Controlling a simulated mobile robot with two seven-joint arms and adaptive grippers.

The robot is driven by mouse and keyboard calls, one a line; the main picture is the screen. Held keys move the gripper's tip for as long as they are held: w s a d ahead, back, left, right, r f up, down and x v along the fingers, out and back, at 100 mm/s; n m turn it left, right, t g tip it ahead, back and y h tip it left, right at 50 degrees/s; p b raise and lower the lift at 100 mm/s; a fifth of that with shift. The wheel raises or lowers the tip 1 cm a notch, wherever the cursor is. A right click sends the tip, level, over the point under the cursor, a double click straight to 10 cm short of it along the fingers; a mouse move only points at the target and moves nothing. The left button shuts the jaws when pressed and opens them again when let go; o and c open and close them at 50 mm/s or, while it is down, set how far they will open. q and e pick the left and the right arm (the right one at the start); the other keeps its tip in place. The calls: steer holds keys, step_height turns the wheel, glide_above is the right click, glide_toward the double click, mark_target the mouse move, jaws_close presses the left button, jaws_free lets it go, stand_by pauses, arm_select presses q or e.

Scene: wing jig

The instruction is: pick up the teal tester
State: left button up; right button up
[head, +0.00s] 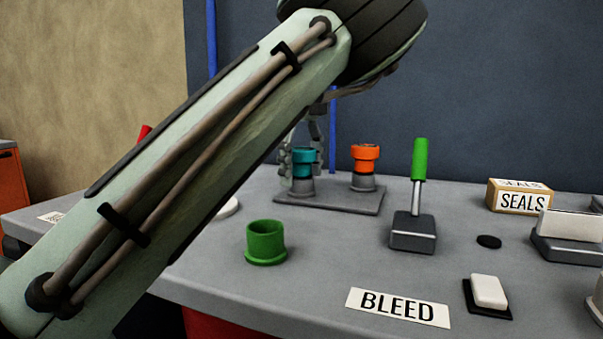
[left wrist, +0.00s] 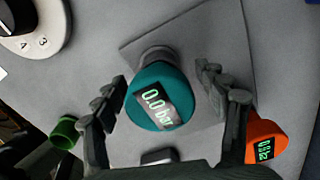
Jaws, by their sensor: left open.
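The teal tester (head: 304,162) stands upright on a grey post on a grey base plate (head: 335,203) at the back of the bench. In the left wrist view the teal tester (left wrist: 158,97) shows its display, reading 0.0 bar. My left gripper (head: 301,152) is open, with its fingers on either side of the teal tester. In the left wrist view the left gripper (left wrist: 163,78) has a visible gap between each finger and the tester. My left arm covers part of the head view. My right gripper is not in view.
An orange tester (head: 365,158) stands on the same plate, close on the right. A green cup (head: 265,243), a green-handled lever (head: 413,232), a SEALS box (head: 520,198), a BLEED label (head: 397,307) and a white switch (head: 488,292) are on the bench. A numbered dial (left wrist: 40,30) is nearby.

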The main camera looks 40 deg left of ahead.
mark_target(300, 149)
arm_select(q)
steer(key=c, duration=1.3)
steer(key=shift+o, duration=0.2)
steer(key=shift+r, duration=0.2)
steer(key=shift+r, duration=0.3)
step_height(300, 149, up, 4)
steer(key=shift+s+a+f+p, duration=0.1)
steer(key=shift+a+f+p, duration=0.05)
steer(key=shift+p, duration=0.3)
steer(key=s+a+r, duration=0.2)
steer(key=s, duration=0.1)
steer(key=s+a+r, duration=0.4)
steer(key=s, duration=0.1)
steer(key=shift+s+a, duration=0.15)
steer(key=shift+s, duration=0.15)
steer(key=shift+c, duration=0.2)
steer(key=shift+s+a+r, duration=0.2)
steer(key=shift+s+r, duration=0.05)
steer(key=shift+r, duration=0.2)
steer(key=shift+c, duration=0.2)
step_height(300, 149, up, 2)
steer(key=p, duration=0.3)
steer(key=shift+r, duration=0.25)
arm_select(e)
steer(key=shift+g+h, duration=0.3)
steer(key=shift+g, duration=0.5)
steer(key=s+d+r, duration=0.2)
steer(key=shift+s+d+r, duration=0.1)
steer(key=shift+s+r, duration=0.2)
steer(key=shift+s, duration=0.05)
